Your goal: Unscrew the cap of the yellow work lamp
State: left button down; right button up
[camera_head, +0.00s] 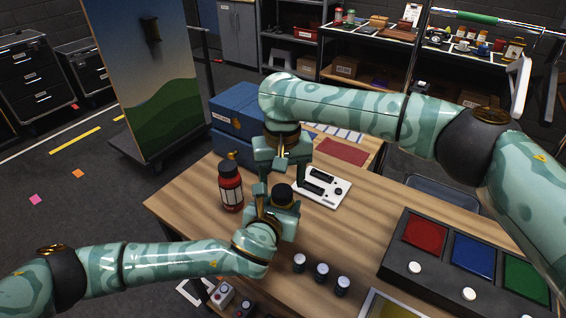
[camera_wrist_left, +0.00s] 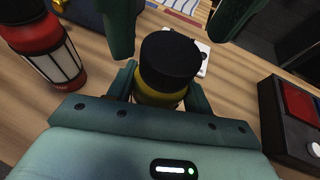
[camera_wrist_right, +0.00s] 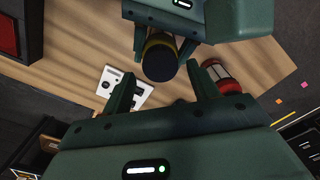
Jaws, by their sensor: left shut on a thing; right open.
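The yellow work lamp (camera_wrist_left: 158,98) stands between my left gripper's fingers, its black cap (camera_wrist_left: 170,60) pointing up. In the head view the cap (camera_head: 283,191) shows above my left gripper (camera_head: 270,207), which is shut on the lamp's yellow body. The lower body is hidden by the gripper. My right gripper (camera_head: 281,180) is open and comes down from above. In the right wrist view the cap (camera_wrist_right: 160,62) lies beyond and between the right gripper's spread fingertips (camera_wrist_right: 163,83), with gaps on both sides.
A red lamp (camera_head: 231,188) stands on the wooden table (camera_head: 190,205) left of the grippers. A white panel with black parts (camera_head: 323,187) lies behind. Three small dark cylinders (camera_head: 321,272) stand in front. A box with red, blue and green buttons (camera_head: 465,255) is at right.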

jog(key=shift+f, duration=1.15)
jog(key=c, duration=1)
jog(key=n, duration=0.3)
jog(key=o, duration=1.1)
jog(key=shift+r, duration=0.1)
